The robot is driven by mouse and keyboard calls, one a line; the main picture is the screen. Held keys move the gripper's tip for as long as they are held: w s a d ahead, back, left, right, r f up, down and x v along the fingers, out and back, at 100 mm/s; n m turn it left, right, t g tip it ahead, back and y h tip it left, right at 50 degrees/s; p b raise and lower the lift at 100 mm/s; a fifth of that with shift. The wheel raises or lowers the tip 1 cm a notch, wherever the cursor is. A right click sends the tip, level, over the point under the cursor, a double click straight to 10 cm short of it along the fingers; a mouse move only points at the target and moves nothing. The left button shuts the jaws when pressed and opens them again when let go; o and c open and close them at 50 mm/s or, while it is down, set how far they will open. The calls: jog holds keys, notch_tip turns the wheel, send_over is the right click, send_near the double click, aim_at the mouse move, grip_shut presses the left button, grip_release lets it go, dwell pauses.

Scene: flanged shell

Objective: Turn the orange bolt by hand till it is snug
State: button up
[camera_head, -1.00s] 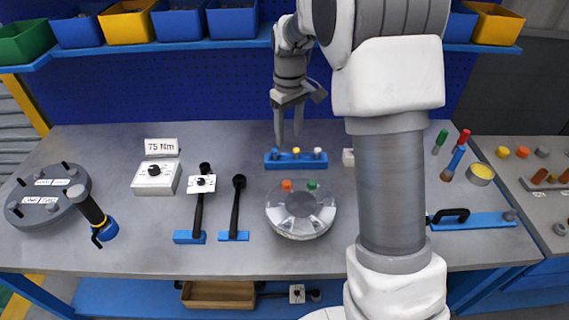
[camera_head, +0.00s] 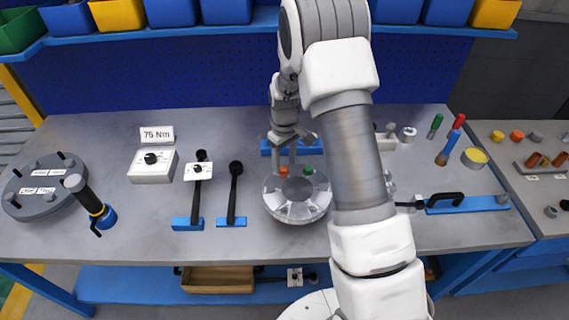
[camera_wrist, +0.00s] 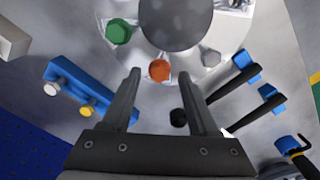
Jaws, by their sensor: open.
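The flanged shell (camera_head: 297,208), a round grey metal piece, stands on the bench; it fills the top of the wrist view (camera_wrist: 228,38). The orange bolt (camera_head: 283,171) is on its far rim, left of the green bolt (camera_head: 308,170). In the wrist view the orange bolt head (camera_wrist: 159,70) shows between my two fingertips, and the green bolt (camera_wrist: 118,32) lies outside them to the left. My gripper (camera_head: 285,163) is open at the shell's far edge; it also shows in the wrist view (camera_wrist: 163,74). Finger height relative to the bolt head is unclear.
A blue bolt rack (camera_wrist: 110,88) stands just behind the shell. Left of the shell lie two black-handled wrenches (camera_head: 234,192) (camera_head: 196,195), a 75 Nm box (camera_head: 152,167) and a dark round flange (camera_head: 45,190). A blue bar tool (camera_head: 470,203) lies right.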

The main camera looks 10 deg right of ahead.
jog(key=shift+f, duration=0.8)
grip_shut()
